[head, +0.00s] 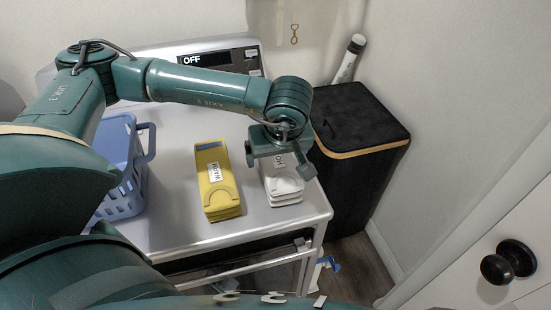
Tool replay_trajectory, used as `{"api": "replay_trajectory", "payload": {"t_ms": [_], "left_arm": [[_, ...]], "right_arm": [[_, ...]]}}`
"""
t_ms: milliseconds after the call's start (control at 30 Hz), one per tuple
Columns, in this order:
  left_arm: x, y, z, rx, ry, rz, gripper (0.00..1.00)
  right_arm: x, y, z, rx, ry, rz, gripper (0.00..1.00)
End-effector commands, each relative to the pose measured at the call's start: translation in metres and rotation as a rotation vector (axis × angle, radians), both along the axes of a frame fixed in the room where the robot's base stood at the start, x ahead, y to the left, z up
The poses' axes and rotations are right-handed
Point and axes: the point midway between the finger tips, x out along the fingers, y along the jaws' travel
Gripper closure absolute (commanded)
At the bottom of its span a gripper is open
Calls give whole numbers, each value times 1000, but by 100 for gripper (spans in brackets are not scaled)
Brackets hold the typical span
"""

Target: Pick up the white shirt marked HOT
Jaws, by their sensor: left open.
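The white shirt (284,189) lies folded on the right part of the washer top, near the front right corner. Its small label is partly covered by my gripper, so only some letters show. My left gripper (278,162) is open above the back part of the white shirt, with one finger towards each side of it. I cannot tell whether the fingers touch the cloth. My right gripper does not show.
A folded yellow shirt (217,190) with a label lies left of the white one. A blue basket (122,195) stands at the left of the washer top (175,190). A black hamper (360,145) stands at the right. The display panel (205,59) reads OFF.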

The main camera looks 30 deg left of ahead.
Motion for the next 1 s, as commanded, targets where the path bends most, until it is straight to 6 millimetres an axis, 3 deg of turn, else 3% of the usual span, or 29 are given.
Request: {"api": "replay_trajectory", "payload": {"t_ms": [333, 1000], "left_arm": [[2, 2, -9, 0, 0, -1, 14], [2, 2, -8, -1, -2, -1, 65]], "right_arm": [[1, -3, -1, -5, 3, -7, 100], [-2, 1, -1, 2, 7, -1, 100]]}}
